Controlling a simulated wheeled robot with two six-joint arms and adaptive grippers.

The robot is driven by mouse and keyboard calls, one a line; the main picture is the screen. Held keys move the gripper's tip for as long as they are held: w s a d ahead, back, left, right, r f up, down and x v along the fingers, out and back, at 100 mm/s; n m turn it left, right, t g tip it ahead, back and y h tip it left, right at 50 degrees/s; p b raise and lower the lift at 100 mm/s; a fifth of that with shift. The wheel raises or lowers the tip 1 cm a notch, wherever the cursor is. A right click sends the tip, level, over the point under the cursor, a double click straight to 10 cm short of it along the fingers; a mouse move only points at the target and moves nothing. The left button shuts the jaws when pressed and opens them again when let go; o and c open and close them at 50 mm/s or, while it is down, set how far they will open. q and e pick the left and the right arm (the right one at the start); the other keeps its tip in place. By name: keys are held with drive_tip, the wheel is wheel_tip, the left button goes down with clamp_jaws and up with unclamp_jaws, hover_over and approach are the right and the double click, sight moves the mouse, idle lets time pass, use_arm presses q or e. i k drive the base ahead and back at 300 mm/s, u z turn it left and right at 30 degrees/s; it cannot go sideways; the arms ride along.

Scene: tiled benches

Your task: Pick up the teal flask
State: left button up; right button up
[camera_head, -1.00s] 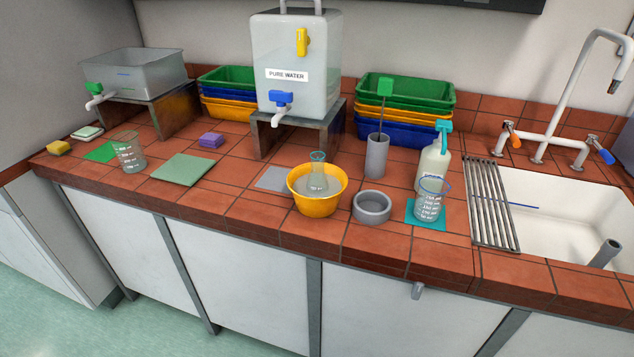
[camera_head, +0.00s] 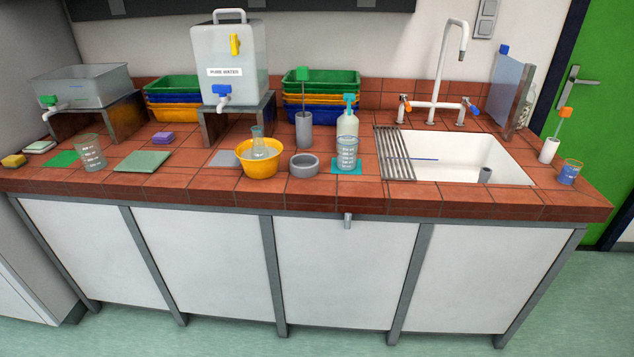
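The flask with a teal-tinted rim (camera_head: 259,146) is clear glass with a narrow neck. It stands upright in the yellow bowl (camera_head: 260,170) on the tiled bench, and the bowl's near wall hides its lower part. A beaker with a blue rim (camera_head: 347,154) stands on a teal mat (camera_head: 337,168) to the right. Neither of my grippers shows in the head view.
A grey ring (camera_head: 304,170) sits right of the bowl, and a grey cylinder (camera_head: 304,130) holds a green-topped tool behind it. The water tank (camera_head: 228,60) stands on a raised stand at the back. A sink (camera_head: 470,148) is further right. The floor in front is clear.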

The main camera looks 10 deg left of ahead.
sight(260, 149)
drive_tip(key=u, duration=0.5)
drive_tip(key=k, duration=0.2)
drive_tip(key=z, duration=1.8)
drive_tip(key=i, duration=1.15)
drive_tip(key=u, duration=0.6)
drive_tip(key=i, duration=0.75)
drive_tip(key=u, duration=0.85)
